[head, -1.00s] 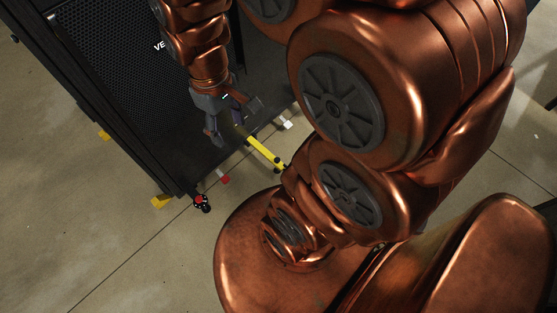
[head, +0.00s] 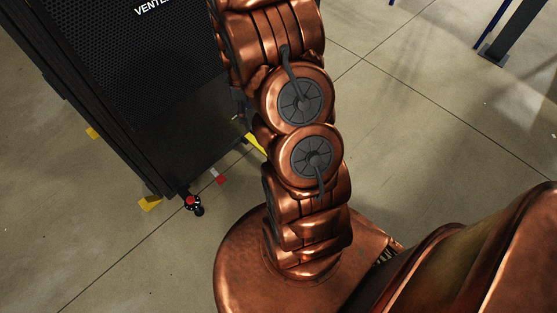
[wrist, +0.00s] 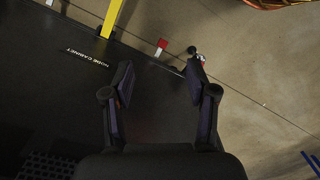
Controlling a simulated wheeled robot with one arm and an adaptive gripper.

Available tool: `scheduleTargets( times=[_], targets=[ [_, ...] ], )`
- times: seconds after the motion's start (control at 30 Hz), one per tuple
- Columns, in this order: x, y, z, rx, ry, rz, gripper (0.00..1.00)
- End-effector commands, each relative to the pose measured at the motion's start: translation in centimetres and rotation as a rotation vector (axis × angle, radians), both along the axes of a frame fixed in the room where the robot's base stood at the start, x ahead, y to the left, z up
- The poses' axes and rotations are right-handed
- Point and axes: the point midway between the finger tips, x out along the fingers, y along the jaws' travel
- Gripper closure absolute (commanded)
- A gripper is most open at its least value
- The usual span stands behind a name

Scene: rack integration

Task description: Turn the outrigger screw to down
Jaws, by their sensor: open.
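A small black and red screw foot (head: 193,203) stands at the near bottom corner of the black cabinet (head: 110,75) in the head view. In the wrist view, what looks like the same screw's black knob (wrist: 191,50) and red part show just beyond the right fingertip, partly hidden by it. My gripper (wrist: 160,68) is open and empty, its fingers spread over the cabinet's lower edge. I cannot tell whether the right finger touches the screw. In the head view my arm hides nearly all of the gripper.
A yellow bar (head: 256,142) sticks out from the cabinet's base, partly behind my arm; it also shows in the wrist view (wrist: 110,18). A red and white block (head: 218,177) lies by the cabinet edge. Yellow pieces (head: 150,203) sit at its base. Open floor (head: 90,255) lies in front.

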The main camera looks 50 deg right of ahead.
Motion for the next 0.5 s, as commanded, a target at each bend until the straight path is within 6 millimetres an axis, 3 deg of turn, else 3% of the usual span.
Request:
scheduleTargets(
  times=[0.03, 0.23, 0.5],
  targets=[
    [0.0, -1.1, -3.1, 0.003, 0.003, 0.016, 0.43],
    [0.5, -4.9, -11.7, 0.002, -0.014, 0.103, 0.43],
    [-0.2, -9.3, -23.4, -0.005, -0.035, 0.221, 0.43]
  ],
)
